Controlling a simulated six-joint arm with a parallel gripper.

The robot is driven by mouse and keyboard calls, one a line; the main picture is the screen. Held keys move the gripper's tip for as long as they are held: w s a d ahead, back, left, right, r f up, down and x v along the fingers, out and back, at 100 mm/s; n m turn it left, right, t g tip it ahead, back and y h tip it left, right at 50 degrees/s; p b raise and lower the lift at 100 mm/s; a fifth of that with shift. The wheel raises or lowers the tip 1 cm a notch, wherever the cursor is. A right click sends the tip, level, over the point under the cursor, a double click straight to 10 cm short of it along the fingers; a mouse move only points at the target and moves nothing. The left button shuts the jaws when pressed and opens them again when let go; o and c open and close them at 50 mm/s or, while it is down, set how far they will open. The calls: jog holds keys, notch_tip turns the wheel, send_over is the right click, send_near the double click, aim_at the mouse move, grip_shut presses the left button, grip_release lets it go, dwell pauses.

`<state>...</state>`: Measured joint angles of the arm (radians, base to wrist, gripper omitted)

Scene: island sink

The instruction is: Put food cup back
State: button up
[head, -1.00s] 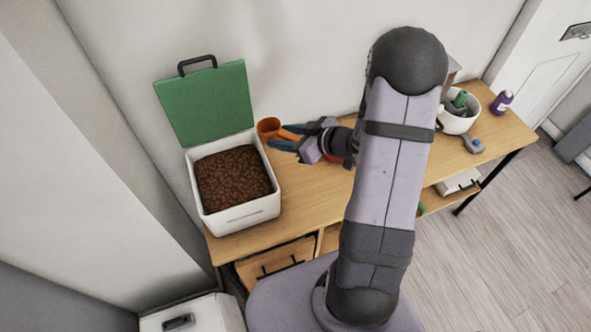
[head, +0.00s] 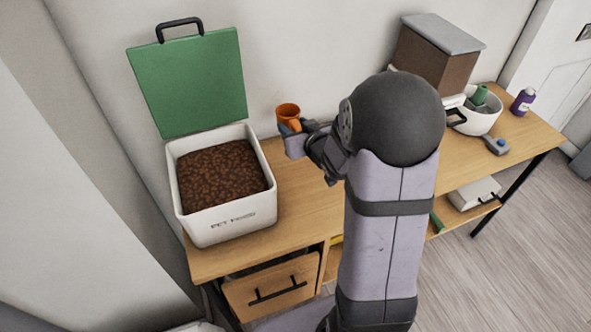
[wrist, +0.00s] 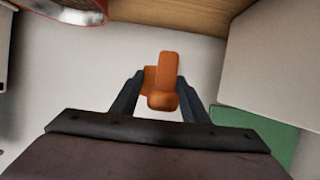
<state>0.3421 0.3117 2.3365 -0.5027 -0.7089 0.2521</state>
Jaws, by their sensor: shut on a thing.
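The orange food cup (head: 288,111) is near the wall, just right of the pet food bin, in the head view. My gripper (head: 291,130) is shut on its handle. In the wrist view the orange handle (wrist: 162,82) sits between the two dark fingers of my gripper (wrist: 160,98). The cup's body is mostly hidden there. The white pet food bin (head: 225,219) stands open at the left end of the table, full of brown kibble (head: 222,174). Its green lid (head: 190,80) stands upright behind it.
The wooden table (head: 292,210) is clear between the bin and my arm. At the right stand a brown dispenser with a grey top (head: 432,58), a white bowl (head: 480,120), a grey-blue tool (head: 493,145) and a purple bottle (head: 522,102). A wall runs behind.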

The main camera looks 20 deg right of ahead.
jog(key=shift+f, duration=0.15)
jog(key=shift+f+b, duration=0.7)
jog(key=shift+f, duration=4.25)
jog(key=shift+f, duration=0.2)
jog(key=o, duration=1)
jog(key=shift+r, duration=0.2)
